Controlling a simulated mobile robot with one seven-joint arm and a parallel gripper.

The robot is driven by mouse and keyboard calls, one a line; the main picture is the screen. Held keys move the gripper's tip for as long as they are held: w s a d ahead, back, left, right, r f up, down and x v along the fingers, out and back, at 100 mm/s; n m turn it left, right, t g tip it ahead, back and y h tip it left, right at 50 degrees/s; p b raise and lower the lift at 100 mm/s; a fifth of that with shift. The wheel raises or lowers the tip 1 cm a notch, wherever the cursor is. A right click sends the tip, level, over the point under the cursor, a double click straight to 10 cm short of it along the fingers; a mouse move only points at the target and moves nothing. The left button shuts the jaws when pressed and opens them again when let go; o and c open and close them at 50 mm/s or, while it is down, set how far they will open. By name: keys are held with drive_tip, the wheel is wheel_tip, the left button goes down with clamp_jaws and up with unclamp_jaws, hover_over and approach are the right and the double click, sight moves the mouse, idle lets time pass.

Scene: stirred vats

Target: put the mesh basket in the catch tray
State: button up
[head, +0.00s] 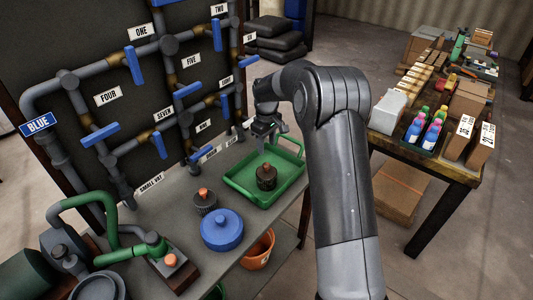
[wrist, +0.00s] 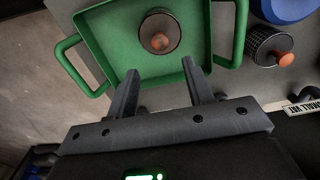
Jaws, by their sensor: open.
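The green catch tray (head: 240,188) lies on the grey bench; it also shows at the top of the wrist view (wrist: 104,40). A dark round basket with an orange knob (head: 266,178) stands upright inside it, clear of the walls, and shows in the wrist view (wrist: 149,22). A similar dark mesh basket with an orange knob (head: 205,205) stands on the bench left of the tray, and shows in the wrist view (wrist: 259,42). I cannot tell which one the task names. My gripper (wrist: 160,70) is open and empty, above the tray's rear side, apart from the basket in it.
A blue round lid or vessel (head: 222,232) stands on the bench in front of the outside basket. Pipes with blue valve handles (head: 134,66) rise behind the bench. A green-handled pump (head: 110,240) is at the left. An orange bucket (head: 260,250) is below the bench edge.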

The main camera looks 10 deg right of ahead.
drive_tip(key=s+d+r+m+t, duration=0.1)
drive_tip(key=s+d+r+m, duration=0.1)
drive_tip(key=s+r, duration=0.7)
drive_tip(key=s+d+r+m+t, duration=0.2)
drive_tip(key=s+r, duration=0.6)
drive_tip(key=r, duration=0.2)
drive_tip(key=s+d+m+t, duration=0.2)
drive_tip(key=s+m, duration=0.3)
drive_tip(key=s, duration=1.9)
drive_tip(key=shift+s+d+r+t, duration=0.3)
drive_tip(key=shift+d+r, duration=0.1)
drive_tip(key=shift+r, duration=0.05)
